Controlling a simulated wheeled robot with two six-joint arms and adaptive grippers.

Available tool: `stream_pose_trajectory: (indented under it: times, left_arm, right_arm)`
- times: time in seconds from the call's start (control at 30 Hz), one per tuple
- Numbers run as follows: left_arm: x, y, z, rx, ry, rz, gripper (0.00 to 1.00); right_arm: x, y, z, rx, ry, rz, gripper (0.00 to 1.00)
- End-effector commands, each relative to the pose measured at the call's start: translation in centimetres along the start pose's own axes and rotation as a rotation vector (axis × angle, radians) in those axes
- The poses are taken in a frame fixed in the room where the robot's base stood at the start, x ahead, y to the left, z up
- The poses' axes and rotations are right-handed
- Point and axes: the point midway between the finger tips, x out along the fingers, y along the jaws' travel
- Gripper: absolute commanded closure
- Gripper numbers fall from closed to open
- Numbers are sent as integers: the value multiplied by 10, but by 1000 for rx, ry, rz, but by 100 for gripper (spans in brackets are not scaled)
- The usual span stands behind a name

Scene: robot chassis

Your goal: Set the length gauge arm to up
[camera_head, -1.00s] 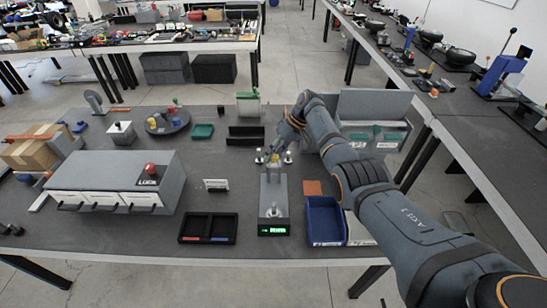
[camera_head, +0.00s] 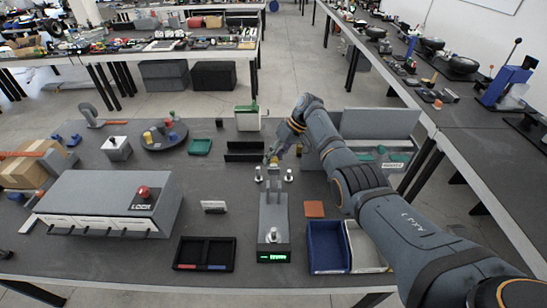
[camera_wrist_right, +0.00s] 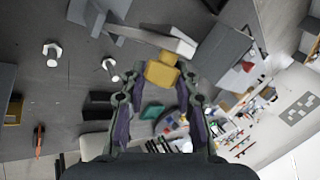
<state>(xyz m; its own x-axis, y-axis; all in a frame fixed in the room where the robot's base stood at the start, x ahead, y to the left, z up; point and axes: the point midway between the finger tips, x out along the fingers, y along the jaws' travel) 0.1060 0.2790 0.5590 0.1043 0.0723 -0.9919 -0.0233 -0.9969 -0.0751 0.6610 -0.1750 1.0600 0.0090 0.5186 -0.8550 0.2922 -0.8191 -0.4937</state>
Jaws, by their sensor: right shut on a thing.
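The length gauge (camera_head: 273,233) is a long grey base with a lit green display at its front end. Its grey arm (camera_head: 273,184) stands at the far end and rises toward my right gripper (camera_head: 272,156). In the right wrist view the pale arm (camera_wrist_right: 170,39) has a yellow block (camera_wrist_right: 161,72) at its end, between the two fingers of my right gripper (camera_wrist_right: 159,88). The gripper is shut on this block. In the head view the fingers largely hide the contact. My left gripper does not show.
Two small white-topped posts (camera_head: 289,176) flank the gauge's far end. A black two-part tray (camera_head: 204,254) lies left, a blue bin (camera_head: 327,246) right. A grey drawer box (camera_head: 110,205) with a red knob stands farther left. An orange square (camera_head: 314,209) lies right of the gauge.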

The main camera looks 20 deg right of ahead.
Motion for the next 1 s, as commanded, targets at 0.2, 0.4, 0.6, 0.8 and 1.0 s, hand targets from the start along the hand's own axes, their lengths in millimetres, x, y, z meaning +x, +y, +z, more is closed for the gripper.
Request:
stream_pose_trajectory:
  times: [0.2, 0.4, 0.6, 0.8, 1.0]
  left_arm:
    - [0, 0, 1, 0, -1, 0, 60]
    - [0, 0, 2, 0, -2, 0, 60]
    - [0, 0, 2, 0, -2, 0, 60]
    - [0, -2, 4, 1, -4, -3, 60]
    - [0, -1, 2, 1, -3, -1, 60]
  right_arm:
    - [0, 2, 0, 1, 2, 5, 100]
    - [1, 2, 0, 2, 1, 4, 55]
    - [1, 1, 1, 1, -1, 2, 48]
    - [-3, 1, 0, 1, 0, 2, 48]
    - [-42, 2, 0, 2, 2, 4, 48]
